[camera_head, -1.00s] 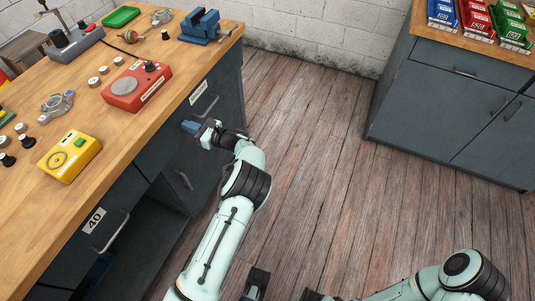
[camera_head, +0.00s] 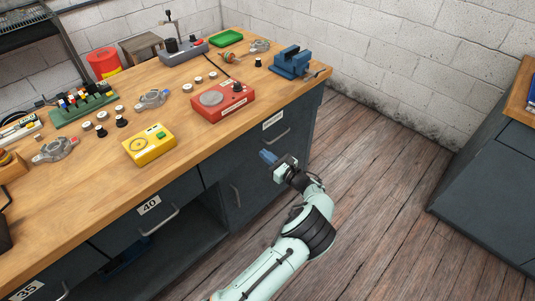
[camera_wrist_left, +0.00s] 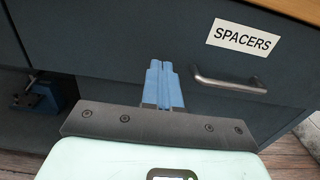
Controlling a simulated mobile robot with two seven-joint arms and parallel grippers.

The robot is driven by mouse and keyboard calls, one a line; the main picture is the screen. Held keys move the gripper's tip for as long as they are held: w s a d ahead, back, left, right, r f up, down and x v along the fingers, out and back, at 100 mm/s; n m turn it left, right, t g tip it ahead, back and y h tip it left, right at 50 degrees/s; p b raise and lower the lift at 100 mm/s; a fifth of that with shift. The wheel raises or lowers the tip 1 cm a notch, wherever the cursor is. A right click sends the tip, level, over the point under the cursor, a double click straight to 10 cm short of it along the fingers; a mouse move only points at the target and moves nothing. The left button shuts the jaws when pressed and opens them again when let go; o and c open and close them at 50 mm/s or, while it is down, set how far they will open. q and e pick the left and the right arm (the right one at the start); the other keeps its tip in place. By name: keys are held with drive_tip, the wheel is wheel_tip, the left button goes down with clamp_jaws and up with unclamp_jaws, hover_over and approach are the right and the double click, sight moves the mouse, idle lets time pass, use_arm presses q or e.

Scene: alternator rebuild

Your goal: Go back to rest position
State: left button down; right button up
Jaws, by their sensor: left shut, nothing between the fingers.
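My left gripper (camera_head: 268,157) is in front of the workbench's dark cabinet side, below the tabletop edge and apart from anything on the bench. Its blue fingers are together and empty; they also show in the left wrist view (camera_wrist_left: 163,82). In that view, a drawer labelled SPACERS (camera_wrist_left: 243,39) with a metal handle (camera_wrist_left: 230,82) is in front of the fingers. My right gripper is not in the head view now.
The wooden bench (camera_head: 75,220) carries a yellow box (camera_head: 149,145), a red device (camera_head: 223,102), a blue vise (camera_head: 291,62) and several metal housings. An open compartment (camera_head: 165,245) is under it. A second cabinet (camera_head: 490,180) stands at right; wooden floor (camera_head: 375,165) lies between.

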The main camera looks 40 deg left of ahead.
use_arm(q)
drive_tip(key=d, duration=0.8)
drive_tip(key=shift+d+f, duration=0.15)
drive_tip(key=shift+d, duration=0.1)
drive_tip(key=s+d+f+n+g+h+p, duration=0.1)
drive_tip(key=s+f+n+g+h+p, duration=0.2)
drive_tip(key=s+f+h, duration=0.5)
drive_tip(key=s+d+f+n+g+h+p, duration=0.2)
drive_tip(key=s+f+n+h, duration=0.1)
drive_tip(key=s+f, duration=0.95)
drive_tip(key=s+d+f+n+h+p, duration=0.25)
drive_tip(key=s+d+n+h, duration=0.3)
drive_tip(key=s+d, duration=0.35)
drive_tip(key=s+d+r+n+t+h+p, duration=0.1)
drive_tip(key=s+d+r+n+h+p, duration=0.1)
drive_tip(key=d+r+n, duration=0.2)
drive_tip(key=s+d+r+n+t+h+p, duration=0.2)
drive_tip(key=d+r+n+h, duration=0.1)
drive_tip(key=d+n, duration=0.4)
drive_tip(key=shift+d+r, duration=0.7)
drive_tip(key=shift+r, duration=0.2)
